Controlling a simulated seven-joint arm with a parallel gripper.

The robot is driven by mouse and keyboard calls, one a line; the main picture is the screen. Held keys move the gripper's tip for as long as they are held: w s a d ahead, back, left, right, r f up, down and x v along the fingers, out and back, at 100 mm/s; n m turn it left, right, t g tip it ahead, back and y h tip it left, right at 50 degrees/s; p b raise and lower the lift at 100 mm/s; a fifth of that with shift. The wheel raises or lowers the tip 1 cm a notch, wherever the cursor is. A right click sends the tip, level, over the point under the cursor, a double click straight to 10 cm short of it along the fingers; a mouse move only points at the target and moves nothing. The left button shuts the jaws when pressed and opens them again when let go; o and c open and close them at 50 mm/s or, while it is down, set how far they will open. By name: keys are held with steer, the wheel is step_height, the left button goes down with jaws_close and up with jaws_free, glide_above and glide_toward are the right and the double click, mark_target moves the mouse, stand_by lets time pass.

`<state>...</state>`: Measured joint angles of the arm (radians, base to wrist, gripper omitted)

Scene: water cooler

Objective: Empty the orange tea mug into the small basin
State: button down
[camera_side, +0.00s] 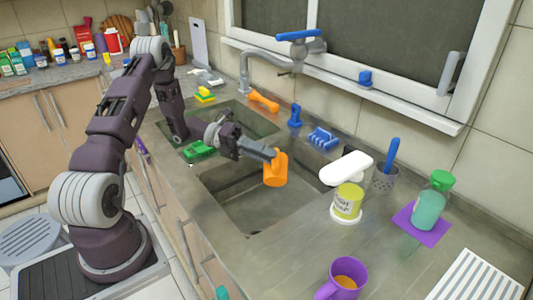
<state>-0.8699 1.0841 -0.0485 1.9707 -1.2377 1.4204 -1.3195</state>
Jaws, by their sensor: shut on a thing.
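The orange tea mug (275,169) is held up over the larger, nearer sink basin in the side view. My gripper (266,153) is shut on it at its upper left. The mug looks roughly upright or a little tilted; its inside and any tea in it are hidden from this angle. The small basin (243,113) is the farther, greenish sink basin, behind and left of the mug, partly covered by my arm. The mug is not above it.
A green item (198,150) lies near the small basin's front edge. The faucet (262,60) arches behind the basins. A purple mug (343,280) with orange contents stands at the front. A yellow-green tub (347,202) and soap bottle (430,203) stand on the right.

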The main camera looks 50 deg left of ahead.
mark_target(268, 182)
steer(key=shift+s+d+m+y, duration=0.4)
steer(key=shift+s+d+m, duration=0.1)
steer(key=shift+m, duration=0.4)
steer(key=shift+s+d+f+m+y, duration=0.25)
steer(key=shift+d+m+y, duration=0.15)
steer(key=shift+m, duration=0.3)
steer(key=f+m+y, duration=0.1)
steer(key=f+m, duration=0.1)
steer(key=d+f+m+t+y, duration=0.1)
steer(key=f+m+y, duration=0.1)
steer(key=f+m+t+y, duration=0.1)
steer(key=m, duration=0.1)
steer(key=shift+s+d+f, duration=0.2)
steer(key=shift+s+f, duration=0.05)
steer(key=shift+f, duration=0.15)
steer(key=shift+w+f+t+y, duration=0.1)
steer(key=shift+w+t+y, duration=0.1)
steer(key=shift+t+y, duration=0.35)
